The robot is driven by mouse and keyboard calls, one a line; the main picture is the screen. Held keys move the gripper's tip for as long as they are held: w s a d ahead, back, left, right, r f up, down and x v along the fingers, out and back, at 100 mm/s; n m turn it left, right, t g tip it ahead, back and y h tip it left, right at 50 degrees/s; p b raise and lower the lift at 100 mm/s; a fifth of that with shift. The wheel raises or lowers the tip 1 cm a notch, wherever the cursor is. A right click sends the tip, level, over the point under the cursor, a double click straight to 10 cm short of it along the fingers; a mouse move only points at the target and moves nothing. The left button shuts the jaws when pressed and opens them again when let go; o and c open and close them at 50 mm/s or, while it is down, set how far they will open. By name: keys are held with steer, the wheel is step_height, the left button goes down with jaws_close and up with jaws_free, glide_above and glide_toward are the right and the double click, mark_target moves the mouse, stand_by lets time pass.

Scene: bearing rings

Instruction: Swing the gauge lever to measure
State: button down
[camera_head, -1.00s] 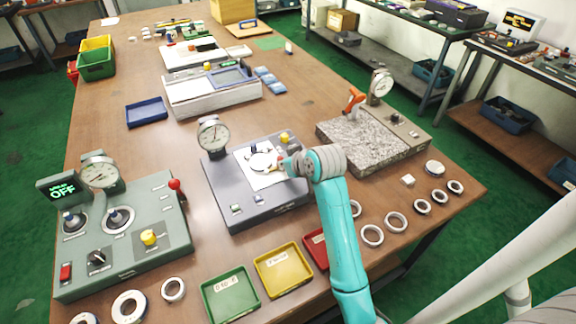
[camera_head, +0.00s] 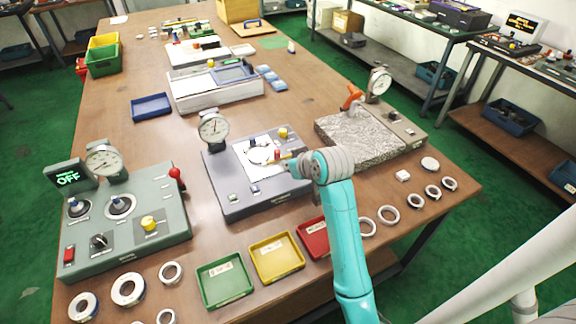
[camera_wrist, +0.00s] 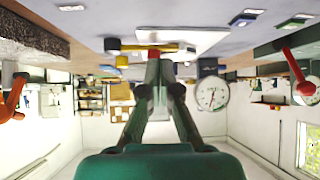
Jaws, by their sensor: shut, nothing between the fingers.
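The middle gauge station (camera_head: 232,207) is a grey block with a dial gauge (camera_head: 213,127) at its back left. A white plate (camera_head: 270,171) on it carries a metal ring piece and a small lever with a red part (camera_head: 277,154). In the wrist view, which looks upside down, a yellow-and-red lever bar (camera_wrist: 155,46) lies just beyond my fingertips, with the dial (camera_wrist: 212,93) to its right. My gripper (camera_head: 290,163) is shut and empty, low over the plate's right side, beside the lever. I cannot tell whether it touches the lever.
A green-grey station (camera_head: 125,225) with a red-knobbed lever stands left. A granite stand (camera_head: 365,138) with an orange handle stands right. Green (camera_head: 225,284), yellow (camera_head: 277,259) and red (camera_head: 313,238) trays line the front edge. Several loose rings (camera_head: 388,214) lie at both front corners.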

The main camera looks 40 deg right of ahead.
steer(key=v, duration=0.7)
steer(key=shift+s+a+r, duration=0.25)
steer(key=shift+a, duration=0.05)
